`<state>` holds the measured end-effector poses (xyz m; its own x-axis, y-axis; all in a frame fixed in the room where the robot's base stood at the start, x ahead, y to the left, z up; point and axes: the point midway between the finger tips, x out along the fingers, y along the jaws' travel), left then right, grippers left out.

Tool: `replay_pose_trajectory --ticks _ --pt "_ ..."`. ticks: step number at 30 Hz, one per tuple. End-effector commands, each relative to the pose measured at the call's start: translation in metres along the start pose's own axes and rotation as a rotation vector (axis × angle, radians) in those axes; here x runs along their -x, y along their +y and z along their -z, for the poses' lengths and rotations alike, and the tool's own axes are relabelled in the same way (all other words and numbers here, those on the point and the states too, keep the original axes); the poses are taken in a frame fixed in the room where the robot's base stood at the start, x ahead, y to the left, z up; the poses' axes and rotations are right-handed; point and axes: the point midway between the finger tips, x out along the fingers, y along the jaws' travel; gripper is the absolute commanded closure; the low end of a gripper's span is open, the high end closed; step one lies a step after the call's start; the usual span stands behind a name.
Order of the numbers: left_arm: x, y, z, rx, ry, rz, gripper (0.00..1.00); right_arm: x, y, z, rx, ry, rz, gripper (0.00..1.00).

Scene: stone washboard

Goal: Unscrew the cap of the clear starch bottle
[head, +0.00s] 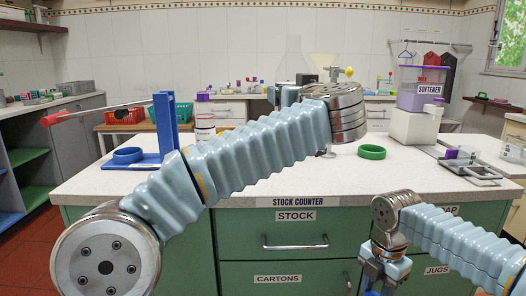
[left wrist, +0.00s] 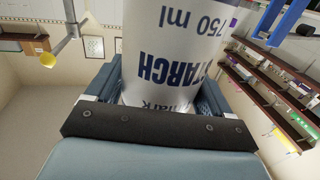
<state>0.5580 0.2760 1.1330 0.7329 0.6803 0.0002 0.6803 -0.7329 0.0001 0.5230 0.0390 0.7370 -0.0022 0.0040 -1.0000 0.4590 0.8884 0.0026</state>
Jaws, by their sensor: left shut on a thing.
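In the left wrist view, the starch bottle (left wrist: 165,60) is a pale cylinder with dark blue "STARCH" and "750 ml" lettering, upside down in this picture. My left gripper (left wrist: 155,95) is shut on it, one finger on each side of its body. The bottle's cap is out of this view. In the head view my left gripper (head: 284,96) is above the counter at the far end of my left arm, partly hidden by its wrist. I cannot make out the held bottle clearly there. My right gripper (head: 380,278) hangs low before the counter front, cut by the bottom edge; its jaws are unclear.
A red-tipped rod (head: 85,114) extends left of the stand.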

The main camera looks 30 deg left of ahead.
Motion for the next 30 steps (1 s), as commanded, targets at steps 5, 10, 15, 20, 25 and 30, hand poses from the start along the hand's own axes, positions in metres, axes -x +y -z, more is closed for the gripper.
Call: replay_pose_trajectory --ticks 5,10,15,20,25,30 --pt "-0.047 -0.016 -0.021 -0.003 0.0 0.008 1.0 0.0 0.0 0.0 0.0 0.0 0.0 0.99" --pt "-0.082 -0.026 -0.05 -0.004 0.0 0.004 1.0 0.0 0.0 0.0 0.0 0.0 0.0 1.0" --pt "-0.1 -0.032 -0.074 -0.002 0.001 0.004 1.0 0.0 0.0 0.0 -0.001 0.0 0.0 1.0" --pt "-0.108 -0.034 -0.084 -0.001 0.001 0.003 1.0 0.0 0.0 0.0 -0.001 0.0 0.0 1.0" --pt "-0.114 -0.035 -0.109 -0.004 0.0 0.002 1.0 0.0 0.0 0.0 -0.001 0.0 0.0 1.0" --pt "-0.113 -0.035 -0.12 0.0 0.003 0.002 1.0 0.0 0.0 0.0 -0.001 0.0 0.0 1.0"
